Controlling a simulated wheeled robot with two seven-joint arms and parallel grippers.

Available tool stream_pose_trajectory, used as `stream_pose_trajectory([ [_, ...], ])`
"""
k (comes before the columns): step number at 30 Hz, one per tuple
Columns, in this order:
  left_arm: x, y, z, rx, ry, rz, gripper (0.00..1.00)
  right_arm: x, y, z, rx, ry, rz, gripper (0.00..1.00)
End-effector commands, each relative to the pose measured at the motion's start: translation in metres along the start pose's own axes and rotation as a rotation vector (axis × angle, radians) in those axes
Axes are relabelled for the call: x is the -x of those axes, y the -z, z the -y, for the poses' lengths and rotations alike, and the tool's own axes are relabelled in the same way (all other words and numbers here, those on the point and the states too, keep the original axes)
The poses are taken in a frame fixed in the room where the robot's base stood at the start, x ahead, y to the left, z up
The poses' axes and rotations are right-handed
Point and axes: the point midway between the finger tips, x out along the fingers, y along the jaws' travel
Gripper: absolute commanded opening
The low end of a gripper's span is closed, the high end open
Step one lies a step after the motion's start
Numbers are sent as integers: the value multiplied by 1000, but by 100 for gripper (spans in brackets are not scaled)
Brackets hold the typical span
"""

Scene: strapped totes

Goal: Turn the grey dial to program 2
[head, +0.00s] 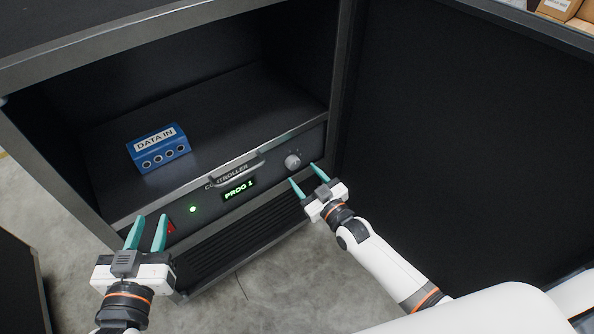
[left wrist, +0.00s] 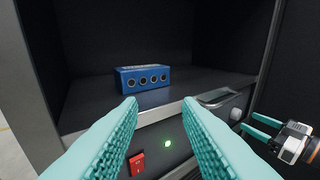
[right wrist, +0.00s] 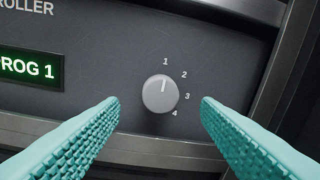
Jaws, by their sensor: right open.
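The grey dial (head: 292,161) is on the right of the controller's front panel (head: 262,178). In the right wrist view the dial (right wrist: 160,93) has its white mark near the 1, with 2, 3 and 4 printed around its right side. The display (head: 238,189) reads PROG 1 in green. My right gripper (head: 304,177) is open in front of the dial, its fingertips on either side in the right wrist view and not touching it. My left gripper (head: 149,224) is open and empty, near the left end of the panel by the red switch (left wrist: 137,163).
A blue DATA IN box (head: 158,148) with several round sockets sits on the shelf above the panel. A handle (head: 237,168) sticks out at the panel's top middle. A green light (head: 193,209) is lit. An open dark cabinet door (head: 455,130) stands on the right.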

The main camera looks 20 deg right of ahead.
Motion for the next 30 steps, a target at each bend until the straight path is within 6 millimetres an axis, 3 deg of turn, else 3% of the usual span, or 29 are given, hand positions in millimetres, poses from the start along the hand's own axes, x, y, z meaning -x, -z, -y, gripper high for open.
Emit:
stream_pose_trajectory([
  [3, -2, -17, 3, 2, 8, 123, 31, -19, 1, -1, -1, 0, 2, 57],
  [9, 0, -39, 6, 5, 15, 264, 31, -37, 1, -1, -2, 0, 1, 57],
  [21, 2, -48, 7, 7, 18, 314, 31, -44, 0, 0, -2, -1, -1, 57],
  [23, 2, -48, 7, 7, 18, 314, 31, -43, 0, 0, -2, -1, -1, 51],
  [30, 2, -47, 7, 6, 17, 313, 31, -43, 0, 0, -1, 0, -1, 13],
])
